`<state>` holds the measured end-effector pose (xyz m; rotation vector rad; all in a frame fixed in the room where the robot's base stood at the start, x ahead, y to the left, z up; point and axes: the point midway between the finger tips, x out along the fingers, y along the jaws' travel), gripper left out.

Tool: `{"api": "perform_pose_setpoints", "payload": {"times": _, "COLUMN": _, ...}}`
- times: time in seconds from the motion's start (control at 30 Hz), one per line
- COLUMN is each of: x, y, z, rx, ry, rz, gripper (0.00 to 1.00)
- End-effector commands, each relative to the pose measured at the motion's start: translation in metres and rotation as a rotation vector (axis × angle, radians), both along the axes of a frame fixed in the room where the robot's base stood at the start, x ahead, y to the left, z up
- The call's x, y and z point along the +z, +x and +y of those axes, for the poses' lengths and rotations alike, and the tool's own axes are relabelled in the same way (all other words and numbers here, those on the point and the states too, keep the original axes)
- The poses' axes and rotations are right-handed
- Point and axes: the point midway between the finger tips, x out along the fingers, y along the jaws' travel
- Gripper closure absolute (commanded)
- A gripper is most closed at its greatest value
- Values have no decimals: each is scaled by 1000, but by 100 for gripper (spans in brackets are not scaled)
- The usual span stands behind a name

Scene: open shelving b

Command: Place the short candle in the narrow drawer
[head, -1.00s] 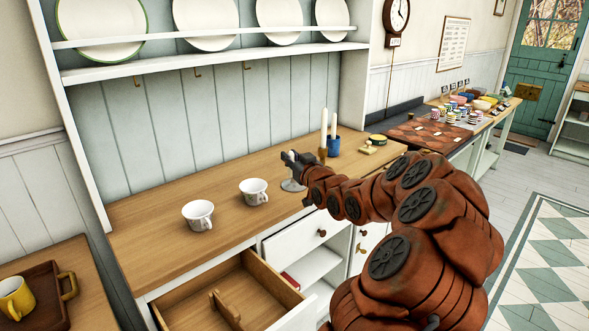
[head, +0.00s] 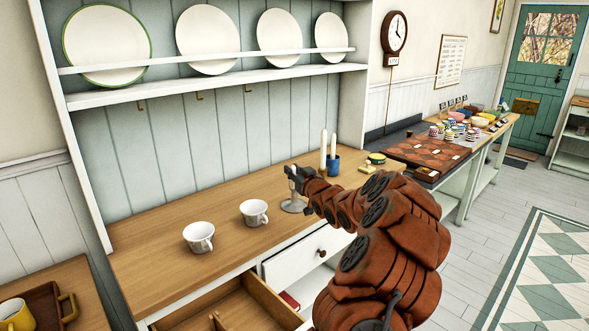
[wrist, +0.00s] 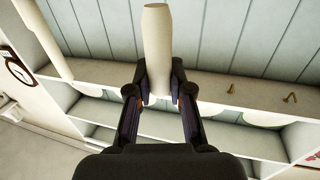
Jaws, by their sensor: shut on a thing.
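My gripper (head: 296,176) is over the back right of the wooden counter, above a pale round-based holder (head: 294,206). In the wrist view its fingers (wrist: 159,92) are shut on a short cream candle (wrist: 156,45). I cannot tell in the head view whether the candle touches the holder. An open wooden drawer (head: 262,297) with a divider is at the lower left. A white drawer front (head: 295,258) with a knob is right of it. I cannot tell which drawer is the narrow one.
Two tall candles (head: 333,146) stand behind my gripper, one in a blue cup (head: 333,165). Two white cups (head: 199,237) (head: 254,212) stand on the counter (head: 165,262) at left. A small dish (head: 376,158) is to the right. Plates line the shelf above.

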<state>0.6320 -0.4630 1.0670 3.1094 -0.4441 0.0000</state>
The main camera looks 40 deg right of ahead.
Motion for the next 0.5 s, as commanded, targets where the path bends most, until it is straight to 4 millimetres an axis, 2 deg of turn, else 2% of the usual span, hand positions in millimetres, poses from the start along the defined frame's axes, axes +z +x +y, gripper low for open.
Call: {"api": "perform_pose_setpoints", "payload": {"times": 0.5, "x": -5, "y": 41, "z": -42, "rx": 1, "ry": 1, "rz": 2, "gripper": 100}}
